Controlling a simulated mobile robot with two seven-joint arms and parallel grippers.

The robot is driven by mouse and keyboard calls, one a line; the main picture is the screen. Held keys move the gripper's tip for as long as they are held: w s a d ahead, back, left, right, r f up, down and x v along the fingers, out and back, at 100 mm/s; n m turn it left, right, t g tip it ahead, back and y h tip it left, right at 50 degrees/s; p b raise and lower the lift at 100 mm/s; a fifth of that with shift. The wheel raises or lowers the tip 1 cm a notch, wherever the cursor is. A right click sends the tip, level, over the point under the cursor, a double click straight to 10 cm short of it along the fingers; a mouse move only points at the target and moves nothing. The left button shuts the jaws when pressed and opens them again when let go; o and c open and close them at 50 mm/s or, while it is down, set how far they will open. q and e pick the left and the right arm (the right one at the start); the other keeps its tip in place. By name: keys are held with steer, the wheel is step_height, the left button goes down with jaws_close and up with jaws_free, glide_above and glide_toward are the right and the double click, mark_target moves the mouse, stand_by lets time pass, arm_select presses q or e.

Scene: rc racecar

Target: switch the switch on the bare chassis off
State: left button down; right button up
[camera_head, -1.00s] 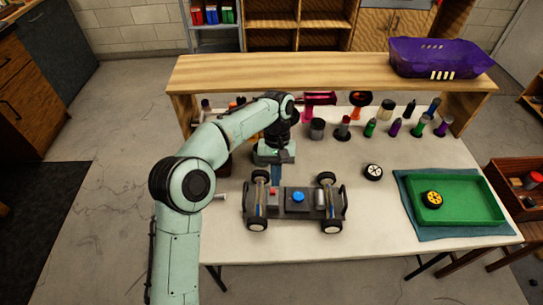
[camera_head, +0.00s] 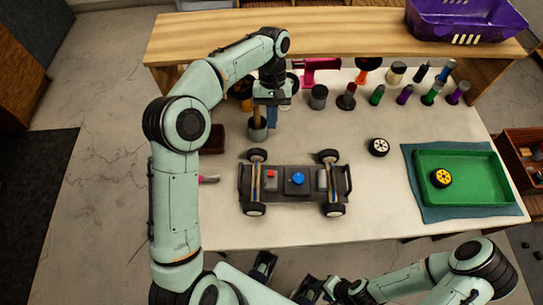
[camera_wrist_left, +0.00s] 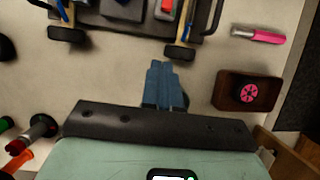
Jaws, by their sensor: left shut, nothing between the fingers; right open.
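The bare chassis (camera_head: 262,197) is a dark car frame with black wheels, lying on the white table. It carries a small red part (camera_head: 271,173), which may be the switch, and a round blue part (camera_head: 298,178). The switch's position is too small to tell. In the left wrist view, the chassis edge (camera_wrist_left: 118,10) and the red part (camera_wrist_left: 168,4) are cut off at the top. My left gripper (camera_head: 271,126) is shut and empty above the table, behind the chassis. Its blue fingers (camera_wrist_left: 163,85) point toward it. My right gripper (camera_head: 318,289) is open at the bottom edge, in front of the table.
Several bottles stand along the back. A wooden shelf (camera_head: 330,38) spans the back.

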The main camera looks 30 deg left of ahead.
arm_select(q)
steer(key=b, duration=0.2)
glide_toward(272, 166)
steer(key=s+f, duration=0.1)
steer(key=s, duration=0.1)
steer(key=s+d, duration=0.1)
steer(key=shift+s+d+f, duration=0.25)
steer(key=shift+d+f, duration=0.05)
steer(key=shift+f, duration=0.1)
steer(key=shift+s+d, duration=0.3)
steer(key=shift+s, duration=0.3)
